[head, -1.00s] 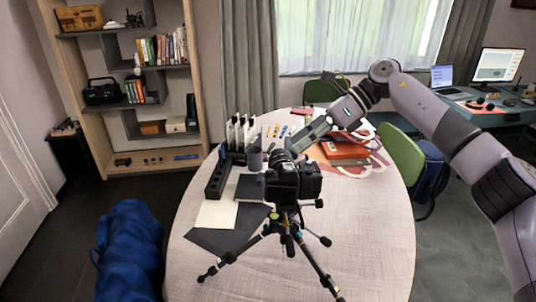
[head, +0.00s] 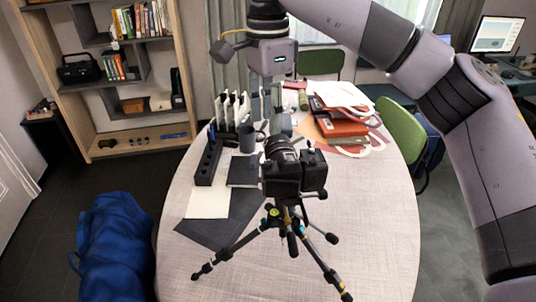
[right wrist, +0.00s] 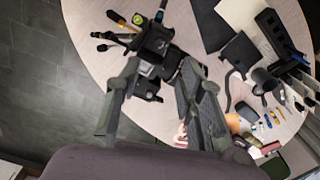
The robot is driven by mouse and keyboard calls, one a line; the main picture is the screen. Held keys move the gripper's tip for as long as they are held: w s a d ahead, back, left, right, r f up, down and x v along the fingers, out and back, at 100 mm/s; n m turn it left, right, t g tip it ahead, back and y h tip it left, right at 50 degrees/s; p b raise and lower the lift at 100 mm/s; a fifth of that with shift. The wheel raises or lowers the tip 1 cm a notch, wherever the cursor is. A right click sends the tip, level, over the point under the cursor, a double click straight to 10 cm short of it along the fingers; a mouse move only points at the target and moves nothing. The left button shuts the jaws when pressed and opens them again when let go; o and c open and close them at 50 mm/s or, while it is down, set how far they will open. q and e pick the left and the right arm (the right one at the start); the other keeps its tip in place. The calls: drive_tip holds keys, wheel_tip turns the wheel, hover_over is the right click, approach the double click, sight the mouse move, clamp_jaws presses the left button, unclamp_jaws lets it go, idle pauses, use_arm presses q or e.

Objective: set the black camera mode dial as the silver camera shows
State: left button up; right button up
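The black camera (head: 288,172) stands on a tripod (head: 288,216) on the round table, its lens toward the back. Its mode dial is too small to make out. My right gripper (head: 272,122) points down behind the camera in the head view, its fingers partly hidden. In the right wrist view my right gripper (right wrist: 162,68) is open, its two fingers apart, with the black camera (right wrist: 158,50) showing beyond and between them. Nothing is held. I cannot make out a silver camera in either view. My left gripper is not in view.
The round table (head: 370,230) is clear at front right. A dark mug (head: 247,138), a black holder block (head: 208,162) and white upright pieces (head: 232,108) stand at left. Orange books (head: 342,130) lie at back right. Tripod legs spread wide. A green chair (head: 400,128) is at right.

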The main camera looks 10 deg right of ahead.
hover_over(268, 161)
wheel_tip(268, 161, down, 6)
drive_tip(key=shift+r+p, duration=0.2)
drive_tip(key=shift+p, duration=0.2)
wheel_tip(268, 161, down, 3)
drive_tip(key=shift+f, duration=0.1)
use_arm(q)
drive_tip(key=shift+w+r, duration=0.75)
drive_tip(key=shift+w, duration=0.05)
use_arm(e)
drive_tip(key=shift+f, duration=0.3)
drive_tip(key=shift+c, duration=0.2)
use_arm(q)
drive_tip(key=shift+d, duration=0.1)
use_arm(e)
clamp_jaws()
